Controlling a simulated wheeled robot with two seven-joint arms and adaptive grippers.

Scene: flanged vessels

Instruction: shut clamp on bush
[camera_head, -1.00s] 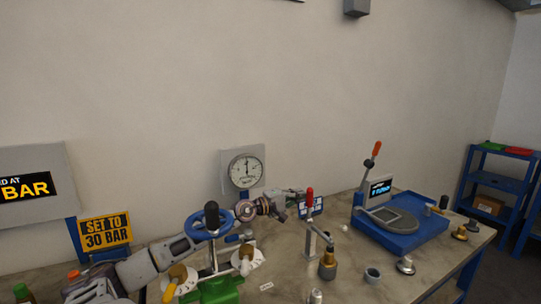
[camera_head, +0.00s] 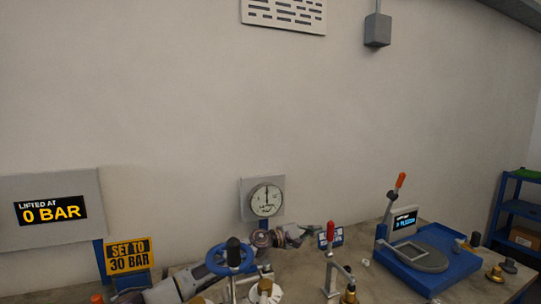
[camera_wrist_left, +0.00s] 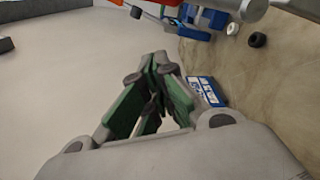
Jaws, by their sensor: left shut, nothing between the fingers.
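The toggle clamp (camera_head: 330,268) stands on the bench in the head view, its red-tipped handle (camera_head: 330,230) upright. Its arm slopes right over the brass bush (camera_head: 349,294), which the lower picture edge partly cuts off. I cannot tell whether the arm's tip presses on the bush. My left gripper (camera_head: 303,233) reaches in from behind the blue handwheel and ends just left of the clamp handle, apparently apart from it. In the wrist view its green-padded fingers (camera_wrist_left: 153,75) meet, shut and empty. My right gripper is out of view.
A blue handwheel (camera_head: 230,258) stands in front of my left arm. A pressure gauge (camera_head: 266,200) hangs on the wall behind. A small blue sign (camera_head: 336,238) is behind the clamp. A blue base with a round plate (camera_head: 430,259) stands at right. The display (camera_head: 50,212) reads 0 BAR.

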